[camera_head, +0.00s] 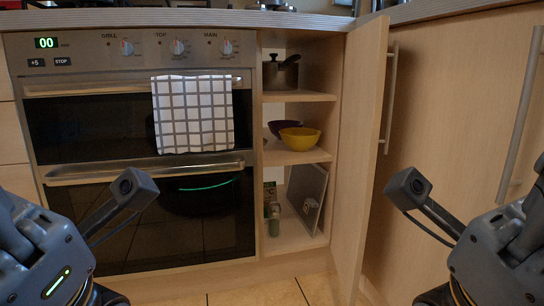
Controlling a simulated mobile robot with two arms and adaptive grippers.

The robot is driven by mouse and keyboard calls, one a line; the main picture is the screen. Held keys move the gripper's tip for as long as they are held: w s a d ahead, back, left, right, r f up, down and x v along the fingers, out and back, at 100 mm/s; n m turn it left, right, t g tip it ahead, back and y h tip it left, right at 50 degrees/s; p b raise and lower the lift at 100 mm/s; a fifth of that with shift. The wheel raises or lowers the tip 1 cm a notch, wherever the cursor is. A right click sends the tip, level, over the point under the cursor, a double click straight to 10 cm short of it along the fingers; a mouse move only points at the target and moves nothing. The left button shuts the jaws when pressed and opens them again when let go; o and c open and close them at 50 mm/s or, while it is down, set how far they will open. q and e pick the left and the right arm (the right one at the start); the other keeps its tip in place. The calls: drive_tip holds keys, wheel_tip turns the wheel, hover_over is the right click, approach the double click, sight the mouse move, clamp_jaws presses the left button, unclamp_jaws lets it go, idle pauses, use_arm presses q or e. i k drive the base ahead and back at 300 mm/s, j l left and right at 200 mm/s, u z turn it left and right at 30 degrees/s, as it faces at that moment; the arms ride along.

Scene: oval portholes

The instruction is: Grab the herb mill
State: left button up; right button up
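A small greenish jar (274,219), which looks like the herb mill, stands upright on the bottom shelf of the open cupboard. A taller green item (270,193) stands just behind it; it is too small to tell exactly what it is.
A flat grey panel (309,197) leans beside the jar. Above are a yellow bowl (300,139), a purple bowl (283,127) and a dark pot (280,74). The open cupboard door (358,150) stands to the right. The oven (140,130) with a checked towel (193,113) is left.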

sight(274, 231)
drive_tip(key=i+j+z, duration=0.15)
drive_tip(key=i+z, duration=0.15)
drive_tip(key=i, duration=0.2)
drive_tip(key=i+j+z, duration=0.35)
drive_tip(key=i+l, duration=0.1)
